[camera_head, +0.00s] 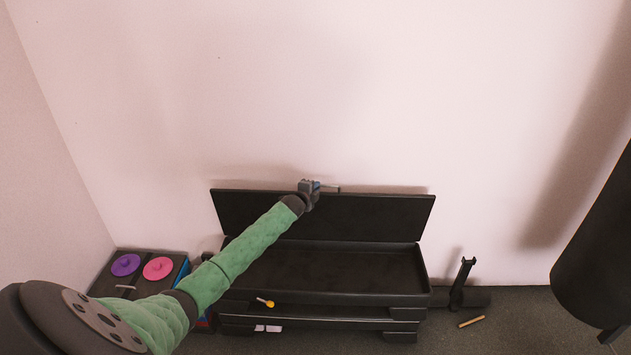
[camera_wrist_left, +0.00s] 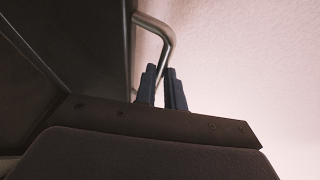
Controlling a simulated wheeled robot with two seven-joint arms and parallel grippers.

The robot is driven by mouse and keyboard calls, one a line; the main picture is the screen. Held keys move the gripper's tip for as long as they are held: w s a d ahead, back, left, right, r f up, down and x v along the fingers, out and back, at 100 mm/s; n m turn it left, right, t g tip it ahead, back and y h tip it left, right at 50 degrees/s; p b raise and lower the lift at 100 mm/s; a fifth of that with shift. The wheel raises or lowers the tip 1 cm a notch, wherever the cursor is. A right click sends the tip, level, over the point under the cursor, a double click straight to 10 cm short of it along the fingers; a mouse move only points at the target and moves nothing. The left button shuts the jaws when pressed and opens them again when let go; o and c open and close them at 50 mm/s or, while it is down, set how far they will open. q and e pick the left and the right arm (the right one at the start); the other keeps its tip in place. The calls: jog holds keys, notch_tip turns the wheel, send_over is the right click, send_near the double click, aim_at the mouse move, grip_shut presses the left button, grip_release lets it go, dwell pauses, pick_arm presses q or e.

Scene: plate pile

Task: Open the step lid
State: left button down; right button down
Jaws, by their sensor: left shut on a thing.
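The black step box (camera_head: 331,270) stands against the wall with its lid (camera_head: 380,216) raised upright at the back. Its dark, empty-looking inside shows. My left gripper (camera_head: 318,186) is at the top edge of the lid, beside a short bar handle (camera_head: 331,188) that sticks out there. In the left wrist view the metal handle (camera_wrist_left: 168,32) runs down from the dark lid (camera_wrist_left: 85,40) to the two fingers (camera_wrist_left: 163,88). The gripper is shut on the handle, though the fingers hide the contact. My right gripper is not in view.
A low dark unit (camera_head: 155,291) with a purple disc (camera_head: 125,265) and a pink disc (camera_head: 158,268) stands left of the box. A dark stand (camera_head: 462,282) and a small wooden stick (camera_head: 471,321) lie to the right. A large dark cylinder (camera_head: 600,255) is at far right.

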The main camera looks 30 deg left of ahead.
pick_arm(q)
jog(key=shift+s+d+f, duration=0.15)
jog(key=shift+s+f, duration=0.1)
jog(key=shift+f, duration=0.1)
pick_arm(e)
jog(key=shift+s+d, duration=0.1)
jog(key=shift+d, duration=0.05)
